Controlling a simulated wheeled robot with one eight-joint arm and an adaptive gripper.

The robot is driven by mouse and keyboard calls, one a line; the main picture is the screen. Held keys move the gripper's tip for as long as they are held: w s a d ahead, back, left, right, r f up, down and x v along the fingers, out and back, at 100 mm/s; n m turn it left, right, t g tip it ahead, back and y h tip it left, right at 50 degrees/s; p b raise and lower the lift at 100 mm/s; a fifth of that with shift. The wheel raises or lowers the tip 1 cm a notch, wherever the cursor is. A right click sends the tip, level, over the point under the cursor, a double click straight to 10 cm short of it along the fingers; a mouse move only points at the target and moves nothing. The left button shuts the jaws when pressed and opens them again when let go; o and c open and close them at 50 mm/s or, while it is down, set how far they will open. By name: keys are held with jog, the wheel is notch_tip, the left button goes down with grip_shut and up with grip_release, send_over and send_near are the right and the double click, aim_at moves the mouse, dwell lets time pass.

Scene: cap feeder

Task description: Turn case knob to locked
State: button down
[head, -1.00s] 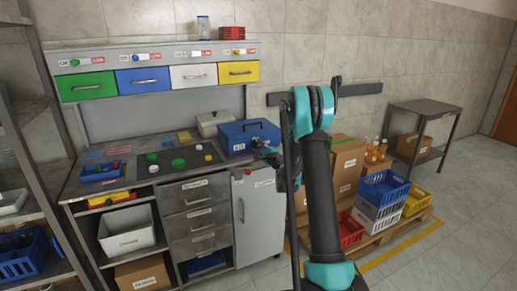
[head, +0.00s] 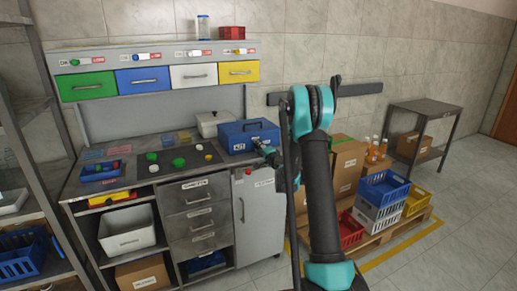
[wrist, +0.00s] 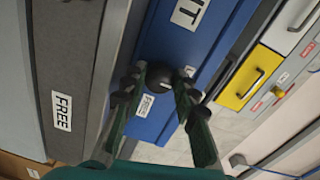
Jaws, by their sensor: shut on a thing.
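The blue case (head: 235,132) stands on the right end of the workbench, lid down, with a handle on top. Its front carries a dark round knob (wrist: 157,78), seen in the wrist view between my fingers, with small white labels beside it. My gripper (wrist: 160,84) is shut on the knob, a finger on each side. In the head view my gripper (head: 264,149) reaches the case's front right, and the knob is hidden there.
A dark mat (head: 190,167) with several green, white and yellow caps lies left of the case. A blue tray (head: 101,172) sits further left. A white box (head: 213,121) is behind the case. A grey cabinet door (head: 258,215) is below. Cartons and crates stand to the right.

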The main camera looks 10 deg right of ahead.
jog(key=shift+s, duration=0.1)
jog(key=c, duration=1.2)
grip_release()
jog(key=shift+o, duration=0.2)
